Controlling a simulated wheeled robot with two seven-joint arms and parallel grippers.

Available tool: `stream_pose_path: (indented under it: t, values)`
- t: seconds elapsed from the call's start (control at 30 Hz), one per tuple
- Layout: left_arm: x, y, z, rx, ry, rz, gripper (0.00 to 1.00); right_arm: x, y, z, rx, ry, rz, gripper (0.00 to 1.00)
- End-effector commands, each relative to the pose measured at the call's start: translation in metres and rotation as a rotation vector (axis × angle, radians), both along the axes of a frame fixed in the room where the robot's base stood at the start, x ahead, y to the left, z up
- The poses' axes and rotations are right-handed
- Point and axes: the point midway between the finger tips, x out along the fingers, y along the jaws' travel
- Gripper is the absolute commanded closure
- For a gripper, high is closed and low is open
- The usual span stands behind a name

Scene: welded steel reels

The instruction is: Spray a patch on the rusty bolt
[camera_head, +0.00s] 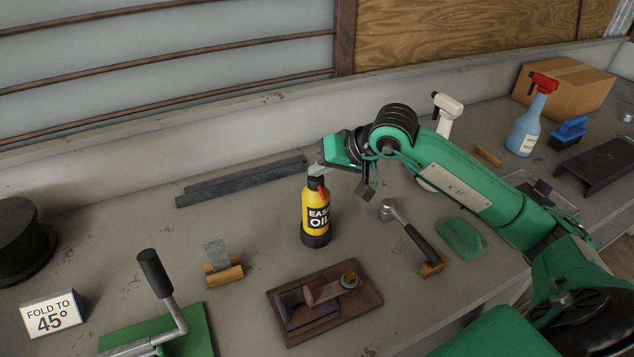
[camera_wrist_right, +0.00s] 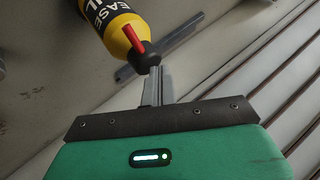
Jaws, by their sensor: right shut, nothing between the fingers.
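A yellow and black oil can (camera_head: 315,222) with a red straw stands upright on the bench in the middle of the head view. My right gripper (camera_head: 317,171) is shut and empty, its tips at the can's black top. In the right wrist view the closed fingers (camera_wrist_right: 157,82) reach the black cap of the can (camera_wrist_right: 108,18); whether they touch it I cannot tell. The rusty bolt (camera_head: 350,281) sits on a rust-brown plate (camera_head: 362,304) in front of the can, to its right. My left gripper is not in view.
A hammer (camera_head: 412,234) and a green pad (camera_head: 460,238) lie right of the can. A scraper (camera_head: 222,265), a lever tool (camera_head: 165,300) and a "FOLD TO 45°" sign (camera_head: 50,316) are at left. A dark steel bar (camera_head: 240,182) lies behind the can. Spray bottles (camera_head: 526,128) stand at right.

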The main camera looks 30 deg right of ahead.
Motion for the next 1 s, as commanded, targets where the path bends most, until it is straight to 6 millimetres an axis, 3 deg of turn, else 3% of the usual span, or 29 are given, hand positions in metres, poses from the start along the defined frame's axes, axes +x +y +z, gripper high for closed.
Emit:
stream_pose_path:
  t: [0.53,1.0]
  values:
    - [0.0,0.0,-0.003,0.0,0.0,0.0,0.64,0.0,0.0,0.01,-0.001,0.0,-0.001,1.0]
    - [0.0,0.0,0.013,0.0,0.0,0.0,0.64,0.0,0.0,0.057,-0.001,-0.002,-0.001,1.0]
